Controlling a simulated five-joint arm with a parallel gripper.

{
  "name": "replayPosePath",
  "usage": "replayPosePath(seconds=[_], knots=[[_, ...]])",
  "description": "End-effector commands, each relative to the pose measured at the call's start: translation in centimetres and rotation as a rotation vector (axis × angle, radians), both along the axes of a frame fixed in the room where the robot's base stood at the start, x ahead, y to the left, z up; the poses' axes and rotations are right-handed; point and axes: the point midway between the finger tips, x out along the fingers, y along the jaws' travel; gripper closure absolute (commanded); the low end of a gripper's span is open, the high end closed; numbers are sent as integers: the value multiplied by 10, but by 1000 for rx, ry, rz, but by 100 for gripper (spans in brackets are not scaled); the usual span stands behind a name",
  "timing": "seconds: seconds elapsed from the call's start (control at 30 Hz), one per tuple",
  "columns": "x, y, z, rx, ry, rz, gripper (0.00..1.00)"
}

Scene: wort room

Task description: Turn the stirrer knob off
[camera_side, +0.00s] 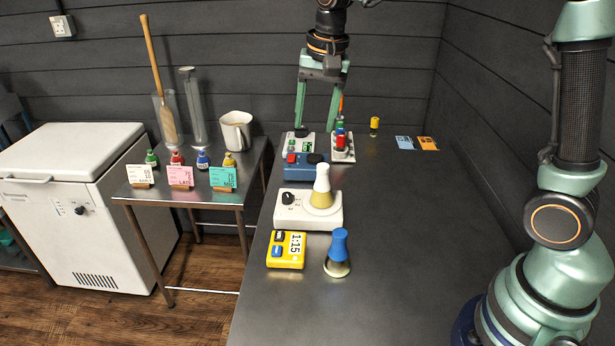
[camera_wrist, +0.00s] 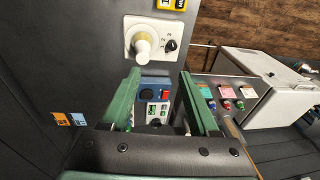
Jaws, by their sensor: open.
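The stirrer (camera_side: 330,218) is a low white box on the steel bench, with a small black knob (camera_side: 288,198) on its left side. A conical flask (camera_side: 322,190) with yellowish liquid stands on its plate. The wrist view also shows the stirrer (camera_wrist: 131,24) at the top, with the knob (camera_wrist: 170,45) right of the flask. My gripper (camera_side: 316,128) points down over the far part of the bench, its green fingers apart and nothing seen between them. In the wrist view the gripper (camera_wrist: 160,74) is apart from the knob.
A blue box (camera_side: 303,173) with a red button, a white device (camera_side: 306,142) and a vial rack (camera_side: 343,156) stand behind the stirrer. A yellow timer (camera_side: 287,262) and a blue-topped vessel (camera_side: 338,245) stand in front. The bench's right side is mostly clear.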

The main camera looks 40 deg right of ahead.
Motion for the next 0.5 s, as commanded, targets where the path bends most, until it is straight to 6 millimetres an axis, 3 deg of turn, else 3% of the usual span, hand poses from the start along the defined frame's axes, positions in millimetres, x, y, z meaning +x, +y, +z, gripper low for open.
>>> replayPosePath(seconds=[0.2, 0.5], knots=[[45, 13, -42, 23, 103, -224, 39], [70, 21, -78, 26, 169, -404, 39]])
